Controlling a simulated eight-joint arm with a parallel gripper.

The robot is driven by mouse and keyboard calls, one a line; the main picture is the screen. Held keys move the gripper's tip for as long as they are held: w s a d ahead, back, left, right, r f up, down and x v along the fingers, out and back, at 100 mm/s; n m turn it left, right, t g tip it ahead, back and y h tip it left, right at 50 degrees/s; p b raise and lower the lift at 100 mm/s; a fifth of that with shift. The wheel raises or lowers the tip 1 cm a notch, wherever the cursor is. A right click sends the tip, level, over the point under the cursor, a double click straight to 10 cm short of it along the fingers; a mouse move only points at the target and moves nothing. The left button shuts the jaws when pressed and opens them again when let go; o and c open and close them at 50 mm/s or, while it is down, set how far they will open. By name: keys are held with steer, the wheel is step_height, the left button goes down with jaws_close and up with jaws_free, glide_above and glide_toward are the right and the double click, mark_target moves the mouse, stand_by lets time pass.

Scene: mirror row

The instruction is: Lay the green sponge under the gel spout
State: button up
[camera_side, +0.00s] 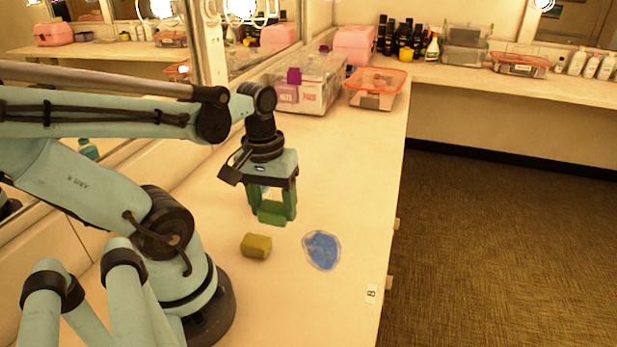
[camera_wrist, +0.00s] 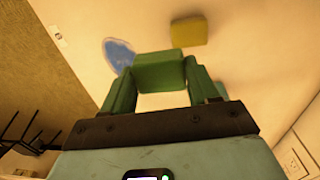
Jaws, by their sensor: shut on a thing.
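My gripper (camera_side: 273,196) is shut on the green sponge (camera_side: 271,213), holding it at the fingertips above the counter. In the wrist view the green sponge (camera_wrist: 160,73) spans between the two green fingers of my gripper (camera_wrist: 161,86). A blue, clear-edged patch (camera_side: 321,250) lies flat on the counter to the right of and nearer than the gripper; it also shows in the wrist view (camera_wrist: 118,54). I cannot make out a gel spout for certain in either view.
A yellow block (camera_side: 256,246) lies on the counter just in front of the gripper, left of the blue patch. A clear bin (camera_side: 310,85) and an orange-rimmed container (camera_side: 377,88) stand farther back. The counter's right edge drops to the floor. A mirror runs along the left.

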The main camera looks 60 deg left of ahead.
glide_above(261, 231)
step_height(261, 231, down, 5)
steer(key=shift+s+a+r, duration=0.1)
steer(key=shift+a+r, duration=0.05)
steer(key=shift+r, duration=0.05)
steer(key=shift+f, duration=2.05)
steer(key=o, duration=1.1)
steer(key=shift+f, duration=0.1)
